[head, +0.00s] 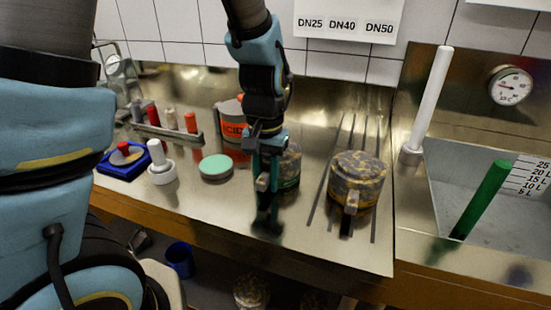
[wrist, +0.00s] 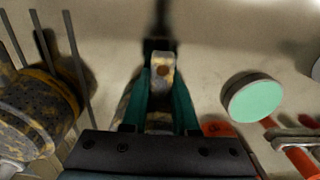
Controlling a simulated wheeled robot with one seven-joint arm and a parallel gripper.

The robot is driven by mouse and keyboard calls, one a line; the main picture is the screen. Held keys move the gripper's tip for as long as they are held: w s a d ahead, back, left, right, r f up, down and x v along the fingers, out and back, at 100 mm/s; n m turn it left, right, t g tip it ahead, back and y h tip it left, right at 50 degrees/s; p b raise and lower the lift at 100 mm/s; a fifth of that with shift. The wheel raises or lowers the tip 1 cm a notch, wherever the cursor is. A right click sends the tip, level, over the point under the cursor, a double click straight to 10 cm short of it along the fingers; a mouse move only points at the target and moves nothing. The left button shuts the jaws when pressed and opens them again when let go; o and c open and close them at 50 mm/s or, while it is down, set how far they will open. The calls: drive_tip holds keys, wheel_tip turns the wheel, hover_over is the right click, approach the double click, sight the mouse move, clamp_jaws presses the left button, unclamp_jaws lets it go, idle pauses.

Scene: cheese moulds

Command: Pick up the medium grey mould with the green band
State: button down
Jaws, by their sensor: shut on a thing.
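The mould with the green band (head: 290,168) is a mottled grey-brown pot, partly hidden behind my gripper in the head view. A green band shows low on its side. My gripper (head: 267,178) comes down from above and is shut on its pale handle, which sticks out toward the front. In the wrist view the handle (wrist: 162,72) sits between the teal fingers of my gripper (wrist: 160,95), and most of the body is hidden below them. I cannot tell whether its base touches the steel worktop.
A larger mottled mould with a yellow band (head: 358,180) stands close on the right, on dark strips. A green-topped round tub (head: 215,167) and a white stamp-like piece (head: 161,165) stand left. An orange-labelled container (head: 232,122) is behind. A sink (head: 490,205) lies far right.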

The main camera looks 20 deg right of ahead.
drive_tip(key=shift+r, duration=0.15)
idle(0.8)
wheel_tip(320, 180, up, 10)
drive_tip(key=shift+f+b, duration=0.1)
drive_tip(key=shift+b, duration=0.3)
